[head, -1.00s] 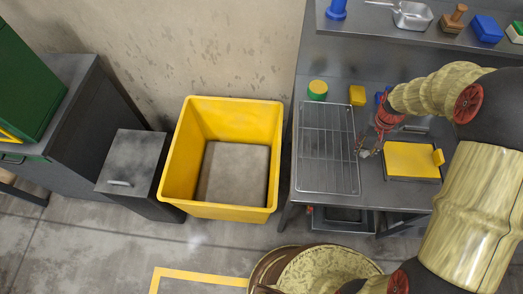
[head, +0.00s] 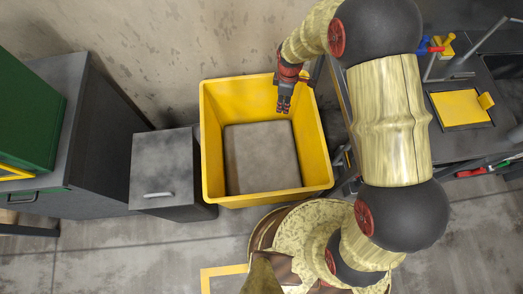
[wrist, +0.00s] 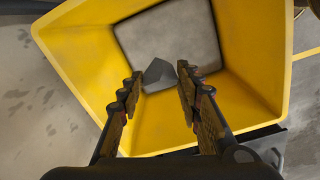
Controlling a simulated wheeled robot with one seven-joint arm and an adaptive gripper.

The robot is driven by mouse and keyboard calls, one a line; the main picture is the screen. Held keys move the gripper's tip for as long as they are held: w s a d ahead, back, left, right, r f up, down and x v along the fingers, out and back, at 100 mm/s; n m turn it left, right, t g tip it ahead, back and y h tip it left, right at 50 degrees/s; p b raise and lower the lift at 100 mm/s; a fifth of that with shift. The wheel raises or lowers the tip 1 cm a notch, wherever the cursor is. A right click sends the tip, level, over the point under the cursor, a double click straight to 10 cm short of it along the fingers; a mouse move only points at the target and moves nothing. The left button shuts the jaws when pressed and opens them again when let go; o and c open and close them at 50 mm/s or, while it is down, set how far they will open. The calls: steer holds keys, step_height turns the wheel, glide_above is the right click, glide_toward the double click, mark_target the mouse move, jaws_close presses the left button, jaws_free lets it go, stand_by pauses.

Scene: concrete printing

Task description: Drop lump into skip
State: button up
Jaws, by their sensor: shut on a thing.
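The skip (head: 318,150) is an open yellow bin on the floor, with a grey block or floor panel inside it. It also fills much of the wrist view (wrist: 80,50). My gripper (head: 284,106) hangs over the skip's far right part, inside its rim as seen in the head view. In the wrist view my gripper (wrist: 160,82) points down into the skip, its fingers shut on the lump (wrist: 158,74), a small dark grey angular piece between the tips. The lump is not clear in the head view, and how high it hangs is hard to tell.
A dark grey lidded box (head: 165,165) stands left of the skip, beside a cabinet with a green case (head: 28,115) on it. A metal workbench with a yellow tray (head: 462,107) is at the right, partly hidden by my arm. The plastered wall is behind.

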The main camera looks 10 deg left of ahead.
steer(key=s+a+f+n+b, duration=0.2)
steer(key=a+f+n+b, duration=0.4)
steer(key=f, duration=0.4)
steer(key=shift+a+f+n, duration=0.4)
steer(key=shift+a+n, duration=0.4)
steer(key=shift+a, duration=0.05)
steer(key=o, duration=1.3)
step_height(320, 180, up, 12)
steer(key=shift+s, duration=0.2)
